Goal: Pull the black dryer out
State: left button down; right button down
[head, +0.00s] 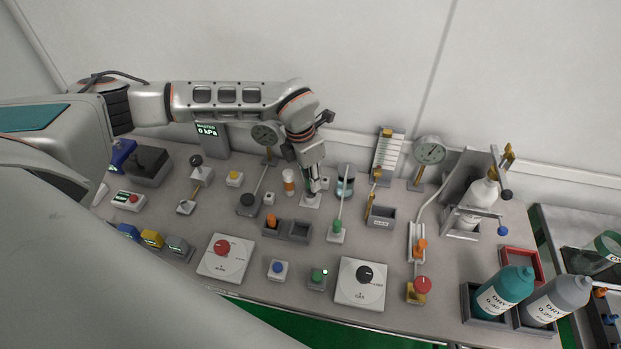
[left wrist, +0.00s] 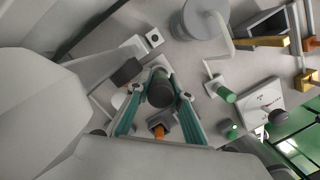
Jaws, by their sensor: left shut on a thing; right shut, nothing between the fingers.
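My left gripper (head: 313,182) is lowered over the middle of the bench in the head view. In the left wrist view its teal fingers (left wrist: 158,97) are shut on a dark, round-ended cylinder, the black dryer (left wrist: 160,88). In the head view the gripper mostly hides the dryer, just above a small white base (head: 310,201). I cannot tell whether the dryer is still seated in that base. My right gripper is in neither view.
An orange-and-white bottle (head: 289,181) stands close left of the gripper. A green-knobbed lever (head: 336,226) and a two-part grey tray (head: 300,231) are in front. A pressure gauge (head: 430,151) stands at the right, with teal (head: 503,293) and grey (head: 560,297) bottles front right.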

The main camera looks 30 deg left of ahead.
pick_arm(q)
jog(key=shift+r+p, duration=0.9)
jog(key=shift+r, duration=0.4)
